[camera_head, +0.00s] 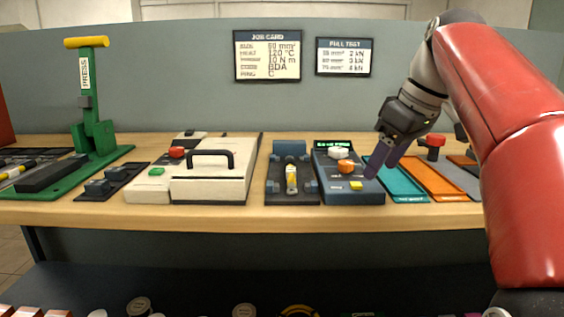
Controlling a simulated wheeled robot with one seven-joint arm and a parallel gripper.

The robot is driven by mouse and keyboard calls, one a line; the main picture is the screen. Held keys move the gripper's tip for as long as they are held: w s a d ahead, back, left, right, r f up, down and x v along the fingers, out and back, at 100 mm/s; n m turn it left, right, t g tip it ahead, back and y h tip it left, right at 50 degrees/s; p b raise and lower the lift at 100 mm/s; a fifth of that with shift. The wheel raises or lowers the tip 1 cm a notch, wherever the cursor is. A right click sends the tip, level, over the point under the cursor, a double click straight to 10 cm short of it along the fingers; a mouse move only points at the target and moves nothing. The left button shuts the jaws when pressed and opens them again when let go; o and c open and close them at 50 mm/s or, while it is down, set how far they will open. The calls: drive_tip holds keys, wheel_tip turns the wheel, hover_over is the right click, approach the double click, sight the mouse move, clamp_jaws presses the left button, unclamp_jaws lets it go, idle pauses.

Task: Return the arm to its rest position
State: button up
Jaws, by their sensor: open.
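My red arm (505,130) comes in from the right side and reaches over the right part of the bench. My gripper (379,163) is open, with its dark fingers pointing down and to the left. It is empty. The fingertips show in front of the right edge of the blue control box (332,185) and the teal tray (405,184). I cannot tell how far above them the fingertips are.
The wooden bench (230,217) holds a green press (93,130), a cream machine with a black handle (207,184), a dark fixture (290,194) and an orange tray (438,182). A grey panel (180,80) stands behind. Several items lie on the shelf below.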

drive_tip(key=s+a+f+m+t+h, duration=0.1)
drive_tip(key=s+f+m, duration=0.3)
drive_tip(key=s+f, duration=0.5)
drive_tip(key=s+a+f+m+t+h, duration=0.1)
drive_tip(key=s+f+m, duration=0.3)
drive_tip(key=s+f, duration=0.5)
wheel_tip(320, 180, down, 8)
drive_tip(key=shift+s+f+h, duration=0.1)
drive_tip(key=shift+s+h, duration=0.3)
drive_tip(key=shift+h, duration=0.2)
